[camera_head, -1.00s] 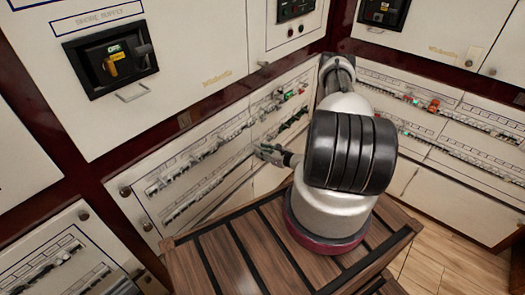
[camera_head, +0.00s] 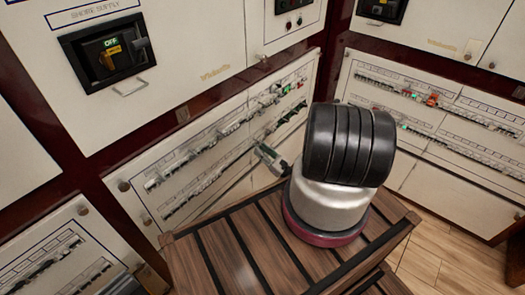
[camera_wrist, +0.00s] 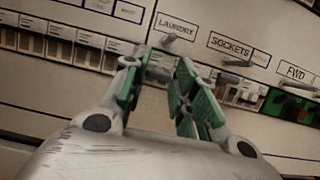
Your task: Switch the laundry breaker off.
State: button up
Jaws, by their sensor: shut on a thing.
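The LAUNDRY label (camera_wrist: 178,27) is on the pale breaker panel, near the top centre of the wrist view. Below it my gripper (camera_wrist: 160,70) is at the breaker row, its two green-padded fingers shut around the laundry breaker (camera_wrist: 160,64). The breaker is partly hidden between the fingers, and I cannot tell its lever position. In the head view my gripper (camera_head: 267,156) is against the lower breaker panel, with part of my arm behind my large dark joint.
The SOCKETS label (camera_wrist: 231,46) and FWD label (camera_wrist: 295,72) are to the right, with neighbouring breakers close beside my fingers. More white breakers (camera_wrist: 60,48) run left. A black shore supply switch (camera_head: 108,52) is above. A slatted wooden surface (camera_head: 215,262) is in front.

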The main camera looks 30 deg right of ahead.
dwell(0.4)
jog(key=o, duration=1)
jog(key=shift+f, duration=0.1)
jog(key=s+d, duration=0.4)
jog(key=s, duration=0.8)
jog(key=shift+s+d+f, duration=0.2)
jog(key=shift+d, duration=0.05)
